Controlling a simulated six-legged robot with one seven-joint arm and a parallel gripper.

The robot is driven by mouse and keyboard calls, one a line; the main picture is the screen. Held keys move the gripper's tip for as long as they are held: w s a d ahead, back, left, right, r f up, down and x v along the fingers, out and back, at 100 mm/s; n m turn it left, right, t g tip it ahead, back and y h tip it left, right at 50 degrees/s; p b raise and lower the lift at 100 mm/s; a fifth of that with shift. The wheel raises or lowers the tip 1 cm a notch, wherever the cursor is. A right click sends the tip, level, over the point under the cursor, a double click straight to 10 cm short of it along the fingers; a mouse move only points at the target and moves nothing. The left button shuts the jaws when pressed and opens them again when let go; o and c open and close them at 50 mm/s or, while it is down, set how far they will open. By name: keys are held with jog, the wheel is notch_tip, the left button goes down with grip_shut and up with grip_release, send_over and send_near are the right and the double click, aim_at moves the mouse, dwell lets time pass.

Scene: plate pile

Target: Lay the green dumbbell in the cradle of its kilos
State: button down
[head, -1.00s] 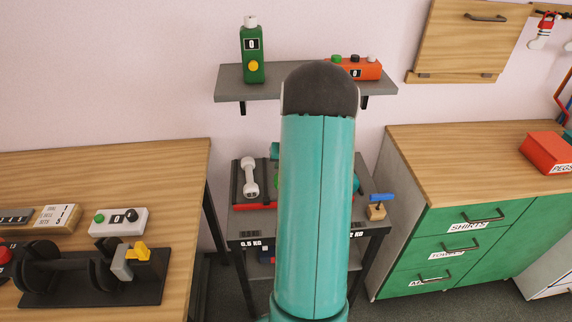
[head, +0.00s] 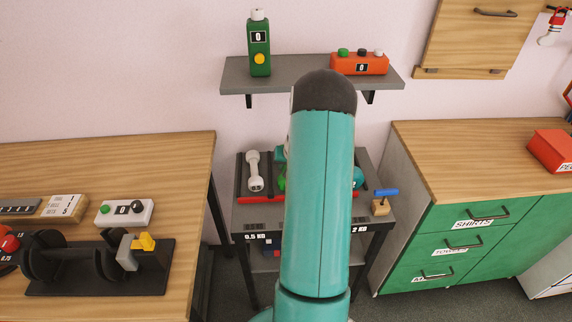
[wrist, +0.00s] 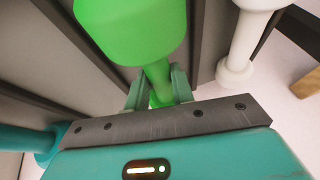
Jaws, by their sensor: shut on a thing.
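The green dumbbell (wrist: 135,28) is between the fingers of my gripper (wrist: 159,92) in the wrist view, gripped at its narrow handle. One thick green end fills the top of that view; the far end is hidden by the gripper. In the head view only a sliver of the green dumbbell (head: 282,181) shows left of my arm. The rack of cradles (head: 241,188), dark with a red front strip, stands on a grey stand. Its front labels read 0.5 KG at left and 2 KG at right; those between are hidden. I cannot tell whether the dumbbell touches the rack.
A white dumbbell (head: 254,171) lies in the left cradle, close beside my gripper in the wrist view (wrist: 243,45). A teal dumbbell (head: 358,178) is at the right. A blue-handled wooden block (head: 381,206) sits at the stand's right edge. A grey shelf (head: 300,80) hangs above.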

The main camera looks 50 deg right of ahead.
jog(key=c, duration=1.2)
grip_release()
jog(key=shift+f, duration=0.1)
jog(key=v, duration=1.2)
jog(key=w+a+r+n, duration=0.2)
jog(key=a+r, duration=0.3)
jog(key=a, duration=0.4)
jog(key=w+a+r+n+y, duration=0.1)
jog(key=a+r, duration=0.4)
jog(key=a, duration=0.4)
jog(key=w+a+r+n, duration=0.2)
jog(key=a+r, duration=0.4)
jog(key=a, duration=0.3)
jog(key=s+a+r+n, duration=0.1)
jog(key=s+a, duration=0.3)
jog(key=a, duration=0.2)
jog(key=s+a+r+n, duration=0.2)
jog(key=s+a, duration=0.3)
jog(key=a, duration=0.2)
jog(key=s+a+r+n+t+y, duration=0.1)
jog(key=s+a+n, duration=0.1)
jog(key=s+a, duration=0.3)
jog(key=shift+s+a+r, duration=0.1)
jog(key=shift+a+r, duration=0.1)
jog(key=shift+a, duration=0.25)
jog(key=shift+s+a+r, duration=0.1)
jog(key=shift+a+r, duration=0.05)
jog(key=shift+a, duration=0.3)
